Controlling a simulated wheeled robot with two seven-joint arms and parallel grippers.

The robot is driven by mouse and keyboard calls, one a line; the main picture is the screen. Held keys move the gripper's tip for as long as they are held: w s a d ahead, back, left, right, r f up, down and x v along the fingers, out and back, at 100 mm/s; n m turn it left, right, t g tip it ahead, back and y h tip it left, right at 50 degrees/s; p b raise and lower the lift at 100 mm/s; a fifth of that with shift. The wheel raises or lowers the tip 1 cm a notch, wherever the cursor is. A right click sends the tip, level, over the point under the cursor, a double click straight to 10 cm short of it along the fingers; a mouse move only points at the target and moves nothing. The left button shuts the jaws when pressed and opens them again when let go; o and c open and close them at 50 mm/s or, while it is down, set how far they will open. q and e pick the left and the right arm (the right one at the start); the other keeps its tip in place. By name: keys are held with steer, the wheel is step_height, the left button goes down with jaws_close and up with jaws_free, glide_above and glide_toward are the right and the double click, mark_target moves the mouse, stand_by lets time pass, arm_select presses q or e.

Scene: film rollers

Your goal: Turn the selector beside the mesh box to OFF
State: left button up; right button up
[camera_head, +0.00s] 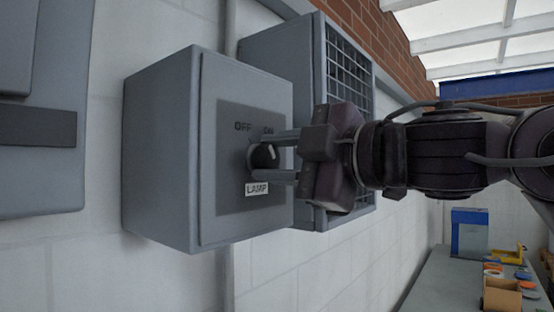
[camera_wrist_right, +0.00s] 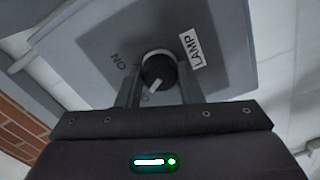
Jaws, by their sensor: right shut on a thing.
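The selector (camera_head: 260,160) is a round black knob with a white pointer mark, on the front of a grey box (camera_head: 160,150). The panel reads OFF and ON above the knob and LAMP below it. My right gripper (camera_head: 264,156) is shut on the knob, one finger above and one below in the head view. The mesh box (camera_head: 350,72) stands just behind and to the right, partly hidden by my gripper. My left gripper is out of view.
Another grey cabinet (camera_head: 40,165) with a dark band is on the wall at the left. A bench (camera_head: 435,285) at lower right holds a blue and grey box (camera_head: 470,235), an open cardboard box (camera_head: 502,296) and several small coloured rolls.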

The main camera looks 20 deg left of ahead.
stand_by(0.5)
steer(key=o, duration=1)
steer(key=shift+c, duration=0.2)
steer(key=shift+s+d+f+b, duration=0.15)
steer(key=shift+d+b, duration=0.35)
steer(key=shift+b, duration=0.05)
steer(key=b+v, duration=0.3)
steer(key=v, duration=0.3)
steer(key=shift+s+d, duration=0.15)
steer(key=shift+d, duration=0.2)
